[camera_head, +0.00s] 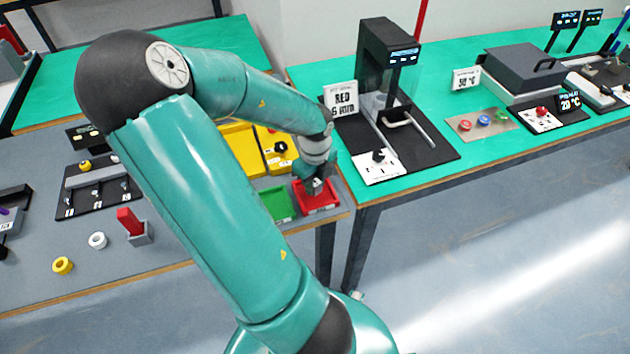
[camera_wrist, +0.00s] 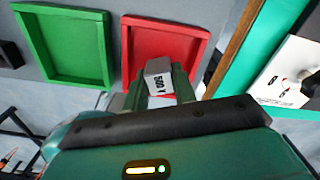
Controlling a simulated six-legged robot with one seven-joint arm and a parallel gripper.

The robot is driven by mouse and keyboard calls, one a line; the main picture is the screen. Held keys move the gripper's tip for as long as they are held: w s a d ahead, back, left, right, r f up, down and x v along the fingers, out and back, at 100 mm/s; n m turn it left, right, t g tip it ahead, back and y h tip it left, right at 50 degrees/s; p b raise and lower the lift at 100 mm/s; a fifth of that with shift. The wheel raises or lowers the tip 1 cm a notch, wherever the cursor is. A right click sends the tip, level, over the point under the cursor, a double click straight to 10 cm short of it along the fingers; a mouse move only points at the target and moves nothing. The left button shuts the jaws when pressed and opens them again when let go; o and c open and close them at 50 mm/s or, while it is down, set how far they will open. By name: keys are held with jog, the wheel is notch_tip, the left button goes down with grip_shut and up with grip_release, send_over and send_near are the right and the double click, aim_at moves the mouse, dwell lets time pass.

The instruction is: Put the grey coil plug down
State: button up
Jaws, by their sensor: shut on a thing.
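The grey coil plug (camera_wrist: 159,77) is a small grey block with a dark printed label, seen in the wrist view. My gripper (camera_wrist: 162,92) is shut on it, one finger on each side. In the wrist view the plug overlaps the near part of the red tray (camera_wrist: 203,48); I cannot tell its height above the tray floor. In the head view my gripper (camera_head: 314,184) points down at the red tray (camera_head: 331,206), with the plug (camera_head: 317,186) small between the fingers. The tray's visible floor looks empty.
A green tray (camera_head: 278,205) stands left of the red one, also seen in the wrist view (camera_wrist: 105,55). The grey table's right edge is close to the red tray, and a green table with a black machine (camera_head: 385,60) stands beyond a gap.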

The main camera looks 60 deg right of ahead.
aim_at(315, 182)
jog(key=o, duration=1)
jog(key=shift+o, duration=0.2)
notch_tip(315, 182, up, 12)
jog(key=shift+r, duration=0.15)
